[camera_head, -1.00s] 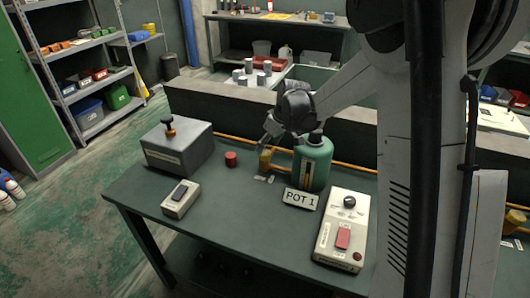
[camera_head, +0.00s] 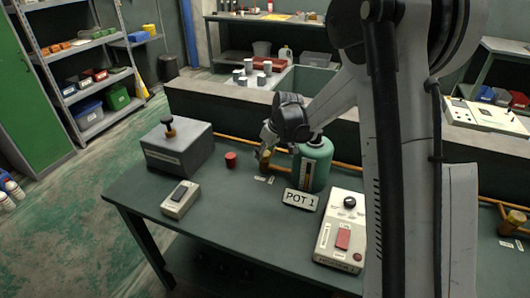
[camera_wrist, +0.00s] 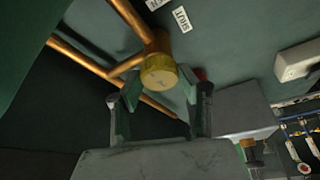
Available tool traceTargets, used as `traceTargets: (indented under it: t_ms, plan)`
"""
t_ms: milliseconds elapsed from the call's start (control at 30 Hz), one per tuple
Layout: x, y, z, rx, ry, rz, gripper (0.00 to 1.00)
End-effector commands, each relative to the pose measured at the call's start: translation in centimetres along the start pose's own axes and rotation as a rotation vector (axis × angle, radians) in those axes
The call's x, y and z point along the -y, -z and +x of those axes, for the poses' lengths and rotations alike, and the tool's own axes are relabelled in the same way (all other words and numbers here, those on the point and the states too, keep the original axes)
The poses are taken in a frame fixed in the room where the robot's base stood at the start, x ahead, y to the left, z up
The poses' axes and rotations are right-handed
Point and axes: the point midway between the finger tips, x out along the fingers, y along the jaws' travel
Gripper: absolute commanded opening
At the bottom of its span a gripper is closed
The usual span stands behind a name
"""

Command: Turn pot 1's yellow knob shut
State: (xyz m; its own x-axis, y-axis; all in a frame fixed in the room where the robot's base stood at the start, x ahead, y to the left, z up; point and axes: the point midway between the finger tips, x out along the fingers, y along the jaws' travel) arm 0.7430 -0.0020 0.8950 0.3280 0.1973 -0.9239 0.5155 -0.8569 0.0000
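Pot 1 (camera_head: 313,165) is a green canister on the bench, with the "POT 1" sign (camera_head: 301,200) in front. Its yellow knob (camera_head: 265,158) sits on the copper pipe left of the canister, partly covered by my gripper (camera_head: 268,142) in the head view. In the wrist view the knob's round end (camera_wrist: 159,72) faces the camera. My gripper's green-padded fingers (camera_wrist: 158,92) are apart, with their tips at either side of the knob. I cannot tell whether they touch it. A "SHUT" label (camera_wrist: 182,19) lies near the knob.
A red cap (camera_head: 231,160) and a grey box with a black-topped fitting (camera_head: 178,155) stand left on the bench. A small meter (camera_head: 181,199) is at front left, a white control box with a red switch (camera_head: 340,232) at front right. Copper pipe (camera_wrist: 85,60) runs beside the knob.

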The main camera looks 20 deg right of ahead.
Motion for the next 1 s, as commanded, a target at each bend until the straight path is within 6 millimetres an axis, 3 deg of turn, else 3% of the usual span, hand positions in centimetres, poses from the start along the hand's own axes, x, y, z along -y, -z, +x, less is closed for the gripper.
traceTargets:
  t_ms: [467,1000]
  plan:
    - [0.07,-0.06,0.07,0.0,-0.036,0.086,0.09]
    - [0.24,0.01,0.15,0.0,-0.217,0.519,0.09]
